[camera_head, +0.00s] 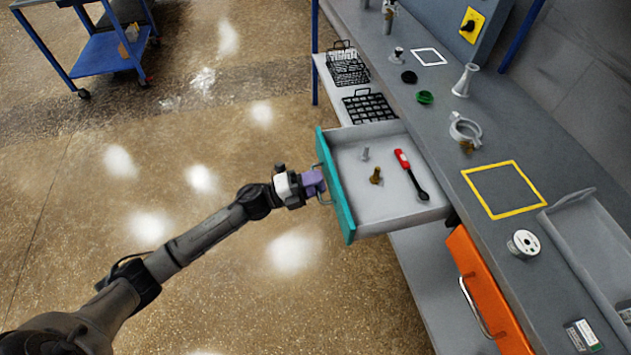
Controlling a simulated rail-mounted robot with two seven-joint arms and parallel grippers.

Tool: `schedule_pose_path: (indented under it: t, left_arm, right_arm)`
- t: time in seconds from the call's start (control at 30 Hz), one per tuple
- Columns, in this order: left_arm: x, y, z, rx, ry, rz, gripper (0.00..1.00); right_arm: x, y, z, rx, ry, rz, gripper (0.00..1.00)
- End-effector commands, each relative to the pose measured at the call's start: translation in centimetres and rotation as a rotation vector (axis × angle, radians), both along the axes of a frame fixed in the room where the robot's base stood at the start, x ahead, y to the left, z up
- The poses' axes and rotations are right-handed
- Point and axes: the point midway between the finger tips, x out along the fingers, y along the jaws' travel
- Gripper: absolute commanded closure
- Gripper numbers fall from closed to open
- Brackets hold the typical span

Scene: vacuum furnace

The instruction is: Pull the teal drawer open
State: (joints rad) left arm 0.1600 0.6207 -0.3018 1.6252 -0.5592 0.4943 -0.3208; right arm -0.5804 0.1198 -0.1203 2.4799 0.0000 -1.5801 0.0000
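The teal drawer front (335,188) stands well out from the bench, so the grey drawer box shows open from above. Inside it lie a red-and-black wrench-like tool (411,174), a small brass fitting (376,176) and a small grey fitting (365,154). My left gripper (316,183), with purple fingers, comes in from the left and is at the drawer's metal handle (328,200). The fingers look closed around the handle's middle, which they partly hide. My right gripper is not in view.
An orange drawer (488,290) is in the same bench, nearer me. The bench top (455,130) bears a yellow square outline (503,189), a spool (523,243) and a grey tray (570,207). Floor left of the drawer is clear; a blue cart (104,52) stands far left.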

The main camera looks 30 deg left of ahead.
Motion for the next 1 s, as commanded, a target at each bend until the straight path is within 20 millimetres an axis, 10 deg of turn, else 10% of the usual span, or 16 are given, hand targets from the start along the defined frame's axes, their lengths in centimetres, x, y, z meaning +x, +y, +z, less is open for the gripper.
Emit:
schedule_pose_path:
  t: [1.0]
  left_arm:
    - [-9.3, 8.6, -2.5, 0.0, 0.001, 0.0, 0.65]
  right_arm:
    - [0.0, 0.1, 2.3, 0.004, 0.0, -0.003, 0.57]
